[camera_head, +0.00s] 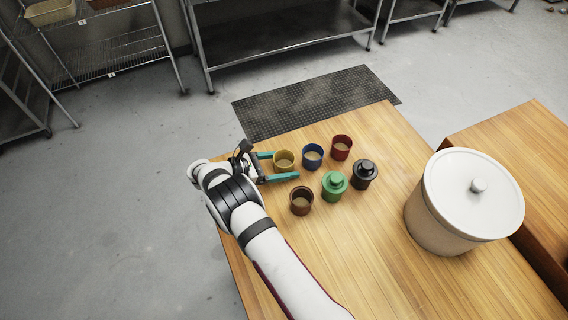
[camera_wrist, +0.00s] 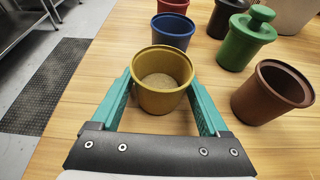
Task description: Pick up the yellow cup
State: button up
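The yellow cup (camera_head: 284,162) stands upright on the wooden table, at the left end of a group of cups. In the wrist view the yellow cup (camera_wrist: 160,82) is in the middle, open at the top, with a pale inside. My gripper (camera_head: 285,166) is low over the table and open, with one teal finger on each side of the yellow cup. In the wrist view my gripper (camera_wrist: 161,88) reaches along both sides of it. The cup partly hides the fingertips, and I cannot tell whether they touch it.
A blue cup (camera_head: 313,155) and a red cup (camera_head: 342,147) stand in line beyond the yellow one. A brown cup (camera_head: 301,202), a green lidded jar (camera_head: 334,187) and a black lidded jar (camera_head: 364,174) stand nearby. A large white-lidded pot (camera_head: 440,222) stands to the right.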

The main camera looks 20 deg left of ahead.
jog(key=c, duration=1)
jog(key=shift+o, duration=0.2)
jog(key=shift+r, duration=0.1)
